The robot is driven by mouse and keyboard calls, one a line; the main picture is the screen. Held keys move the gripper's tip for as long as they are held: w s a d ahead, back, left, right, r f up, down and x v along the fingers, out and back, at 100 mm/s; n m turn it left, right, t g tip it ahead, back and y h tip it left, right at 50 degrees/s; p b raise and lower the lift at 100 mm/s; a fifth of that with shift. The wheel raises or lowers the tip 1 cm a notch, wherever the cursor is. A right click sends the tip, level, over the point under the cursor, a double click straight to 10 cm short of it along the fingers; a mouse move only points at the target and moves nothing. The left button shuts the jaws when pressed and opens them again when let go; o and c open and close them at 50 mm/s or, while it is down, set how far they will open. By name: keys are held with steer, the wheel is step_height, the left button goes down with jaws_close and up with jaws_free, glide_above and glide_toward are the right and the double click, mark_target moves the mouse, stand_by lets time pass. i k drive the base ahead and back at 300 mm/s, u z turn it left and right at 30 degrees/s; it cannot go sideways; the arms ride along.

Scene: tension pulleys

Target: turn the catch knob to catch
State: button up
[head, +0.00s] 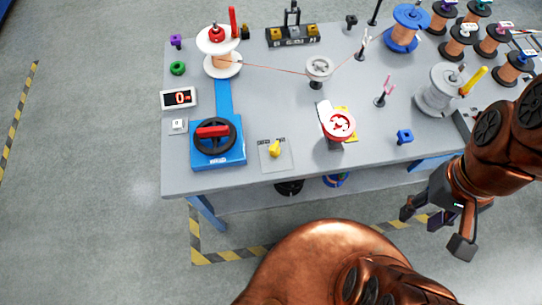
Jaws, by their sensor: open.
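A small yellow knob (275,148) sits on a flat grey plate (284,165) near the table's front edge; it looks like the catch knob. Its pointed end is toward the upper right, and the plate's markings are too small to read. My gripper (436,228) is open and empty. It hangs in front of the table's front edge at the right, well apart from the yellow knob.
A blue unit with a black wheel and red handle (213,131) stands left of the knob. A red-and-white pulley (338,125) on a post stands to its right. A thread runs from the white spool (222,66) past a grey pulley (319,69). Several spools crowd the back right.

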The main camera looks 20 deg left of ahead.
mark_target(274, 151)
steer(key=u, duration=1.25)
steer(key=i, duration=0.15)
steer(key=z, duration=0.5)
steer(key=k, duration=0.95)
steer(key=u, duration=1.1)
steer(key=i, duration=0.5)
steer(key=z, duration=0.05)
